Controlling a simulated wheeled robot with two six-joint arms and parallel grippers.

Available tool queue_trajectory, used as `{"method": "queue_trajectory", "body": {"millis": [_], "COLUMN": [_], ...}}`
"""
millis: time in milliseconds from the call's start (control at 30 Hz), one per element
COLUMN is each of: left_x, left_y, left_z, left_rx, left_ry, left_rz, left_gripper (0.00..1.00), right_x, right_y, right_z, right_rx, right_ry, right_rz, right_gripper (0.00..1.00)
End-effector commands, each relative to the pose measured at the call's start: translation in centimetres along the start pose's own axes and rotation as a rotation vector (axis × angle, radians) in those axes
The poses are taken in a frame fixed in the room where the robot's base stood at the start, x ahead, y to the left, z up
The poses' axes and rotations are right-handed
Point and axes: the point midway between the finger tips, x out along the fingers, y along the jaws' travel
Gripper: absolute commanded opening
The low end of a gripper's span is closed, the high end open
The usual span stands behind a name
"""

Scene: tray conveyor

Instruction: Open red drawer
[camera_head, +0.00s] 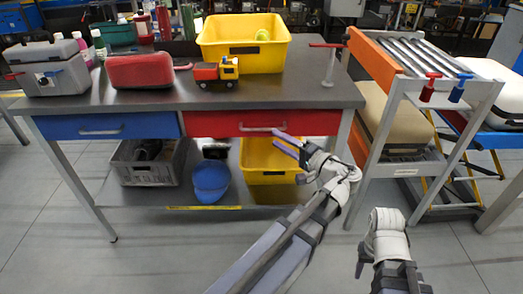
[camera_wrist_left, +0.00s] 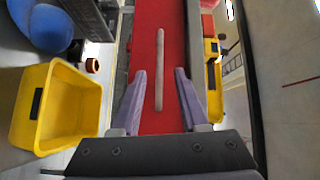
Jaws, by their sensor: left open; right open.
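The red drawer (camera_head: 215,123) sits under the right half of the grey workbench top, and its front looks flush with the bench. Its light bar handle (camera_head: 262,129) runs horizontally across the front. In the left wrist view the red drawer front (camera_wrist_left: 143,35) fills the middle, with the handle (camera_wrist_left: 159,70) upright in the picture. My left gripper (camera_head: 286,145) is open just in front of the drawer; its fingertips (camera_wrist_left: 162,90) lie either side of the handle's line. Whether they touch the handle I cannot tell. My right gripper (camera_head: 363,262) is open and empty at the lower right.
A blue drawer (camera_head: 95,126) is left of the red one. A yellow bin (camera_head: 262,180), blue helmet (camera_head: 211,183) and grey crate (camera_head: 150,172) stand on the lower shelf. A toy truck (camera_head: 217,73) and yellow tray (camera_head: 245,58) stand on top. A roller rack (camera_head: 390,125) stands to the right.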

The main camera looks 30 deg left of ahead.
Motion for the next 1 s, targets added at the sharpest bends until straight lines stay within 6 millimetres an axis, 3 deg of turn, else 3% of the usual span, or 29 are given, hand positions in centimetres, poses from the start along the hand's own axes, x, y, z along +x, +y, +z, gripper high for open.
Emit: {"method": "queue_trajectory", "body": {"millis": [33,233,533,1000], "left_x": [0.2,0.4,1.1,7.3], "left_y": [1.5,1.4,0.9,0.1], "left_z": [-0.1,-0.3,-0.4,-0.5], "left_rx": [-0.002,-0.005,-0.005,-0.004], "left_ry": [0.003,0.012,0.012,0.011], "left_rz": [-0.034,-0.117,-0.131,-0.129], "left_gripper": [0.44,0.44,0.44,0.44], "right_x": [2.2,3.9,3.7,2.9], "right_y": [-0.2,-0.4,-0.4,-0.2], "right_z": [-0.1,-0.2,-0.2,-0.1], "right_rx": [0.000,-0.001,-0.001,0.001], "right_ry": [0.000,0.000,0.000,0.000], "right_rz": [0.000,0.001,0.001,0.002], "right_gripper": [0.50,0.50,0.50,0.50]}}
